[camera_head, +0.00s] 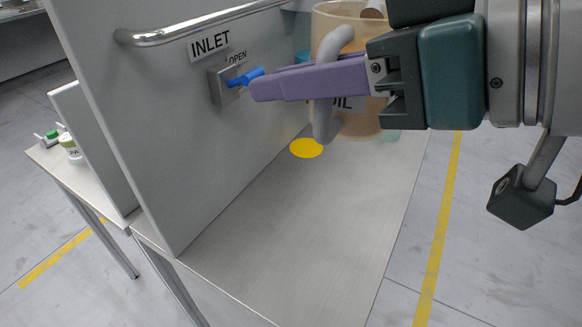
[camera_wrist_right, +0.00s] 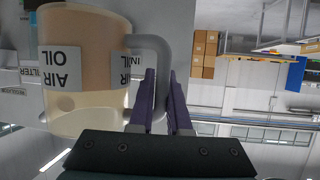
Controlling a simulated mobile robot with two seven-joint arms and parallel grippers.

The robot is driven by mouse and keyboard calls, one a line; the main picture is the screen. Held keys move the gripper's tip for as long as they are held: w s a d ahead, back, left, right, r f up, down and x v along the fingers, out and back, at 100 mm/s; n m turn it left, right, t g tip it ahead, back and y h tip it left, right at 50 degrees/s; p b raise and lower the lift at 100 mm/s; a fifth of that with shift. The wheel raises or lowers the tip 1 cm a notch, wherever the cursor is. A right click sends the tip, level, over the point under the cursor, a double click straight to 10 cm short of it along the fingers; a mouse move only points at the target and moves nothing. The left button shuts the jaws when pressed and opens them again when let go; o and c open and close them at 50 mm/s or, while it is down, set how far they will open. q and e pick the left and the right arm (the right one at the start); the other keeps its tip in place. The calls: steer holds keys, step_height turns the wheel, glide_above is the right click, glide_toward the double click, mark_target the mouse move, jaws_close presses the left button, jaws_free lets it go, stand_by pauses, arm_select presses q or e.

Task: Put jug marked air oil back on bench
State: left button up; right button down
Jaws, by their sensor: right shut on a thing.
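The jug (camera_head: 372,118) is translucent, holds amber liquid and stands upright over the bench (camera_head: 290,225); I cannot tell if its base touches the bench top. Its label shows only "OIL" in the head view. In the right wrist view the jug (camera_wrist_right: 100,85) is upside down and its label reads "AIR OIL". My right gripper (camera_head: 262,88) has its purple fingers closed around the grey handle (camera_head: 325,118), which also shows in the wrist view (camera_wrist_right: 150,42). The gripper hides part of the jug. My left gripper is not in view.
A grey upright panel (camera_head: 160,110) borders the bench on the left, with a blue valve lever (camera_head: 245,77) marked "OPEN", an "INLET" label (camera_head: 209,42) and a metal rail (camera_head: 190,28). The fingertips are close to the lever. A yellow disc (camera_head: 306,147) marks the bench; its front is clear.

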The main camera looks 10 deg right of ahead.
arm_select(q)
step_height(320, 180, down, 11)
steer(key=b, duration=0.7)
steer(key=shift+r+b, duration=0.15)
steer(key=shift+b, duration=0.2)
arm_select(e)
steer(key=w+a+f, duration=0.1)
steer(key=a+f, duration=0.2)
steer(key=f, duration=0.5)
steer(key=shift+w+a, duration=0.15)
steer(key=shift+a, duration=0.2)
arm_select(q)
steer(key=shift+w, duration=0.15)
arm_select(e)
step_height(320, 180, down, 19)
steer(key=b, duration=0.5)
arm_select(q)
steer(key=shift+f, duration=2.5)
arm_select(e)
steer(key=shift+f, duration=0.35)
steer(key=shift+f, duration=0.1)
